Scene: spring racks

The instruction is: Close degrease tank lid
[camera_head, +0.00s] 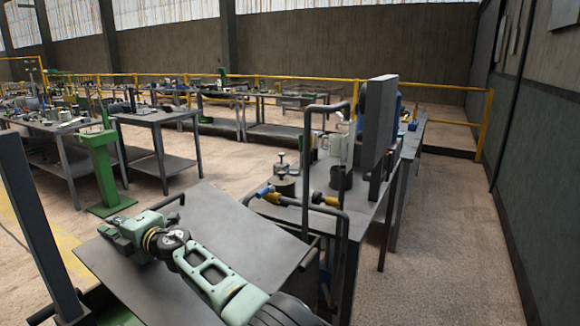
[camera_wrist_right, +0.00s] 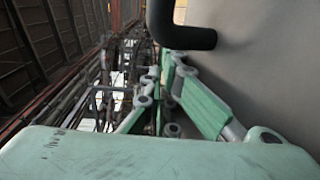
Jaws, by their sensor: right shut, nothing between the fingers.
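A flat grey panel (camera_head: 225,222), which looks like the degrease tank lid, lies in the foreground. I cannot tell how far it is tilted or what is under it. A black bar handle (camera_head: 172,203) stands at its far left edge. My right arm reaches across the panel from the lower right, and its green gripper (camera_head: 112,232) is at the panel's left edge, nearer to me than the handle. The gripper is shut and empty. In the right wrist view its green fingers (camera_wrist_right: 170,100) are close to the dark handle (camera_wrist_right: 180,30) and the grey panel surface (camera_wrist_right: 265,65). My left gripper is not visible.
A workbench (camera_head: 365,208) with jars and tools stands right behind the panel. A dark bent rail (camera_head: 308,170) rises at its near end. A green stand (camera_head: 103,170) and more tables are at the left. Open floor (camera_head: 440,240) lies on the right beside the wall.

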